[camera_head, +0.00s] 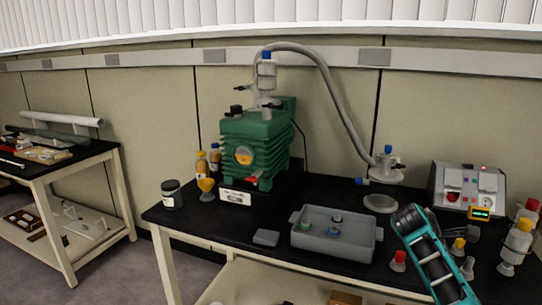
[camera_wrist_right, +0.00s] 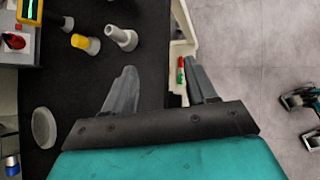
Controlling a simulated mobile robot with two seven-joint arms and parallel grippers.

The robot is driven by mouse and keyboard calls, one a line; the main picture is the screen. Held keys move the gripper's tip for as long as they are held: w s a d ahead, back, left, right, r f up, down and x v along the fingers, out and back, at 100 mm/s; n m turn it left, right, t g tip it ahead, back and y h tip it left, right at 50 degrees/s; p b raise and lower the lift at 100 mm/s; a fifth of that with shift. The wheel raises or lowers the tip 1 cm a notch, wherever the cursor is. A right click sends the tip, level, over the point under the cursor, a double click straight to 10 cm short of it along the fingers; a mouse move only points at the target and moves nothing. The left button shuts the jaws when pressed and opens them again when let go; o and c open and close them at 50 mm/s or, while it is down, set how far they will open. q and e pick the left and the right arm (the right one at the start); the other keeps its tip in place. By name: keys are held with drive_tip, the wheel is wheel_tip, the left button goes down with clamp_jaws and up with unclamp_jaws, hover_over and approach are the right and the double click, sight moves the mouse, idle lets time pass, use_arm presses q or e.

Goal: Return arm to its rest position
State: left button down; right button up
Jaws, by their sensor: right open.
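My right arm shows in the head view as a teal and dark link over the right front of the black bench (camera_head: 165,214). My right gripper (camera_wrist_right: 160,86) shows in the right wrist view with its two grey fingers spread apart and nothing between them. It is over the bench's edge, one finger over the black top and the other past it. In the head view the fingers are mostly hidden by the arm.
A grey tray (camera_head: 333,252) with small capped vials stands left of my arm. A green pump (camera_head: 256,145) with a hose stands behind. A control box (camera_head: 468,185), a round grey lid (camera_head: 380,203) and several capped bottles (camera_head: 517,242) are near the right arm. Floor (camera_wrist_right: 285,45) lies beyond the edge.

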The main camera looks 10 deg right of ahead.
drive_tip(key=w+a+r+m+t, duration=0.1)
drive_tip(key=w+t, duration=0.2)
drive_tip(key=w, duration=0.1)
drive_tip(key=w+a+m+t+y, duration=0.1)
drive_tip(key=w+a+t, duration=0.1)
drive_tip(key=w+t, duration=0.1)
drive_tip(key=w+a+r+m+t+y, duration=0.1)
drive_tip(key=w+a+m+t, duration=0.1)
drive_tip(key=w, duration=0.3)
drive_tip(key=shift+r+t, duration=0.3)
drive_tip(key=shift+t, duration=0.5)
drive_tip(key=w+a+r+m+t+y, duration=0.5)
drive_tip(key=w+a+r+m+t, duration=0.1)
drive_tip(key=a+r+t, duration=0.3)
drive_tip(key=s+a+f+g+y, duration=0.15)
drive_tip(key=s+a+f, duration=0.25)
drive_tip(key=s+f, duration=0.5)
drive_tip(key=s+a+f+g+y, duration=0.1)
drive_tip(key=s+a+f+g, duration=0.25)
drive_tip(key=s+f, duration=0.55)
drive_tip(key=s+a+f+g, duration=0.1)
drive_tip(key=s+a+f, duration=0.3)
drive_tip(key=s, duration=0.6)
drive_tip(key=s+a+f+g+y, duration=0.1)
drive_tip(key=s+a+f, duration=0.3)
drive_tip(key=s, duration=0.5)
wheel_tip(320, 180, down, 2)
drive_tip(key=shift+s+f+m, duration=0.2)
drive_tip(key=shift+s+m, duration=0.1)
drive_tip(key=shift+s, duration=0.05)
